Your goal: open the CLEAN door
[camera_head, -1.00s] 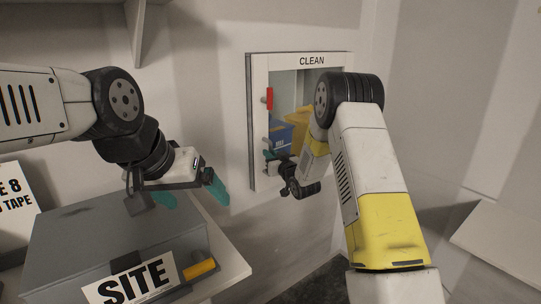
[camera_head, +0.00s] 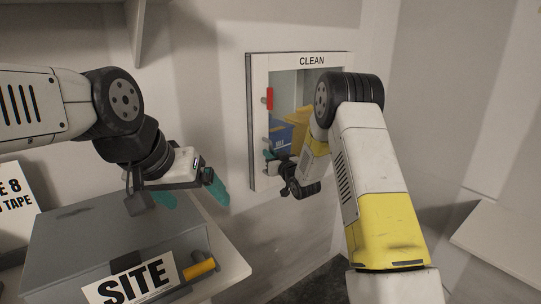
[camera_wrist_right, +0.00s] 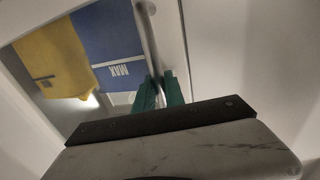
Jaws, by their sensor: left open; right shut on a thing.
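The CLEAN door (camera_head: 257,130) is a white-framed panel on the back wall with a window, and it looks flush with its frame. A red piece (camera_head: 269,98) sits at its left side. My right gripper (camera_head: 269,156) is at the lower left of the door, partly hidden by its own wrist. In the right wrist view, its teal fingers (camera_wrist_right: 160,92) are shut on a metal handle bar (camera_wrist_right: 148,40). My left gripper (camera_head: 192,197) is open and empty above the grey case, away from the door.
Yellow and blue items (camera_head: 283,133) show through the door window. A grey case (camera_head: 115,240) with a SITE label and yellow handle stands on a bench at lower left. A shelf (camera_head: 500,235) is at the right. My right arm covers part of the door.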

